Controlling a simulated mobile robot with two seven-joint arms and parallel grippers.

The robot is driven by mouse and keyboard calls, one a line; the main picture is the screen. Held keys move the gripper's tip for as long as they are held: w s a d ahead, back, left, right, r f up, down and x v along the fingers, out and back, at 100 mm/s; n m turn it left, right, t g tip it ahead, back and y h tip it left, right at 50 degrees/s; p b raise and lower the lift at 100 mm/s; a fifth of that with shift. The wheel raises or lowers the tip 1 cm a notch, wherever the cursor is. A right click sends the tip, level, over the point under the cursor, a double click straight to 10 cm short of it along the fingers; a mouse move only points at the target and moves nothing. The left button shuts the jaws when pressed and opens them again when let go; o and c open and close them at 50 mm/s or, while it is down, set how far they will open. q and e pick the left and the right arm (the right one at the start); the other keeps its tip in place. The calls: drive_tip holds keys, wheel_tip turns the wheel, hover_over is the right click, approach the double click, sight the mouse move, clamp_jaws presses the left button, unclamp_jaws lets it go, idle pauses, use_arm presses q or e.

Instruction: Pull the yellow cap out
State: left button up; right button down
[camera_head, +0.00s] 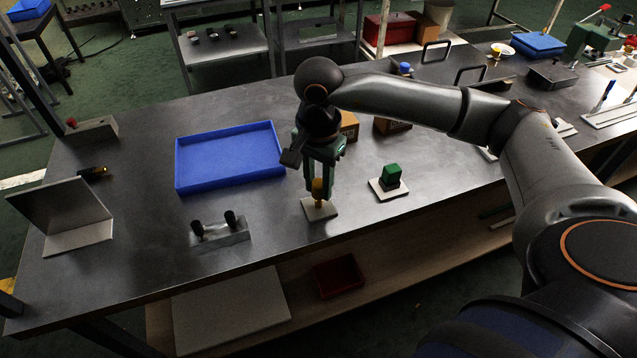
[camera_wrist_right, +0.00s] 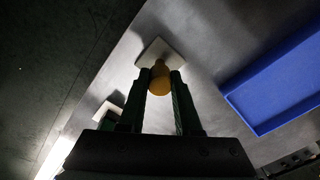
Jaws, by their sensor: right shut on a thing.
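The yellow cap (camera_head: 318,187) stands upright on a small pale square base (camera_head: 320,209) near the front edge of the metal table. My right gripper (camera_head: 319,184) comes down from above and is shut on the yellow cap. In the right wrist view the cap (camera_wrist_right: 160,78) is between the two green fingers, over the pale base (camera_wrist_right: 160,51). I cannot tell whether the cap is seated in the base or slightly raised. My left gripper is not in view.
A green block (camera_head: 391,175) sits on a similar pale base to the right. A blue tray (camera_head: 232,187) lies to the left. A metal block with black knobs (camera_head: 219,235) stands front left. Cardboard boxes (camera_head: 349,127) are behind my gripper.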

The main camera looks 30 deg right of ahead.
sight(319, 183)
drive_tip(key=shift+r, duration=0.1)
drive_tip(key=shift+r+p, duration=1.1)
drive_tip(key=shift+r, duration=0.8)
